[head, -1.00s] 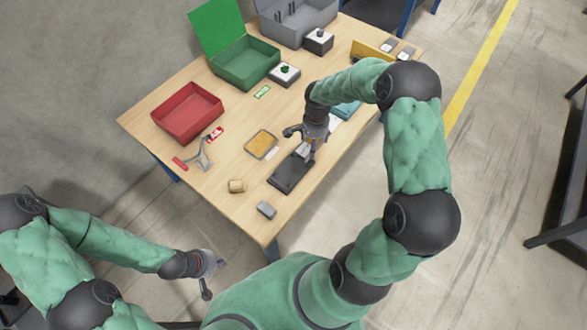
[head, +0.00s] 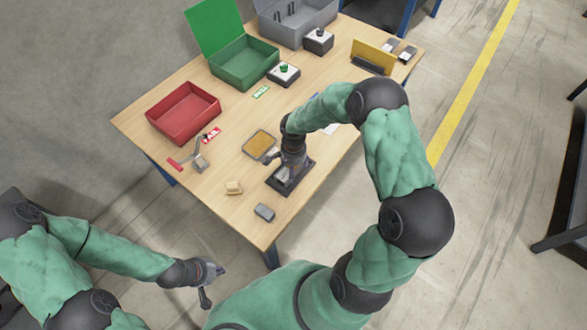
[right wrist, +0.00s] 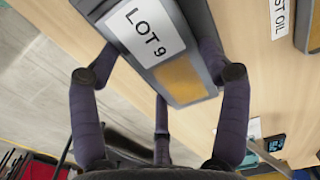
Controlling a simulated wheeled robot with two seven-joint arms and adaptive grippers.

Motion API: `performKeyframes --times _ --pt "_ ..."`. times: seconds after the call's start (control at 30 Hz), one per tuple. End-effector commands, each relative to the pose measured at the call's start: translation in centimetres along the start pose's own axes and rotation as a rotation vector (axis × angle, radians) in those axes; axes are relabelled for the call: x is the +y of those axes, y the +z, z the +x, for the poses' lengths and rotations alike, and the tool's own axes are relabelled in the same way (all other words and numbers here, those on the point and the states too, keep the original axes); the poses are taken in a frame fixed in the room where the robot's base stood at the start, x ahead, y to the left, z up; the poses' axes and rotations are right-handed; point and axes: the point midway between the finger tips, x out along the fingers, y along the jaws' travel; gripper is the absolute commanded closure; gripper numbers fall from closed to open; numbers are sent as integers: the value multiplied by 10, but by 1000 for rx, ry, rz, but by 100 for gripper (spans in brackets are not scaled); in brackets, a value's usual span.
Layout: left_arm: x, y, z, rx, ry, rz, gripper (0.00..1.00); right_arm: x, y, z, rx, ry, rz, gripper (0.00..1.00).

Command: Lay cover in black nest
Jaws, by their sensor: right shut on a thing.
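The black nest (head: 304,178) is a dark flat plate on the table near the front edge. My right gripper (head: 284,174) points down over it and hides much of it. In the right wrist view the fingers of my right gripper (right wrist: 160,88) stand on both sides of a grey cover (right wrist: 196,22) with a white LOT 9 label and an orange-yellow patch. The gripper is shut on the cover. Whether the cover touches the nest is hidden in the head view. My left gripper (head: 208,284) hangs off the table at lower left; its finger opening is unclear.
A grey block (head: 264,211) and a tan block (head: 234,187) lie in front and left of the nest. An orange-topped tray (head: 258,143) is close behind. A red bin (head: 184,112), a green box (head: 243,65) and a yellow holder (head: 373,55) stand farther back.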

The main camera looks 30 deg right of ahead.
Motion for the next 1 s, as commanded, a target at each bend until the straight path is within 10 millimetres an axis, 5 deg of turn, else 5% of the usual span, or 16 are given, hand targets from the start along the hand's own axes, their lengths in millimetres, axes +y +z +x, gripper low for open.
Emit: performKeyframes --times 0.37,0.4,0.47,1.0 --pt "-1 0 3 0 0 0 100 -1 -1 3 2 -3 0 77" --pt "-1 0 2 0 0 0 100 0 -1 2 1 -2 0 15" --pt "-1 0 2 0 0 0 100 0 -1 2 1 -2 0 0" --pt "2 0 -5 0 0 0 100 -1 -1 -10 3 -4 1 0"
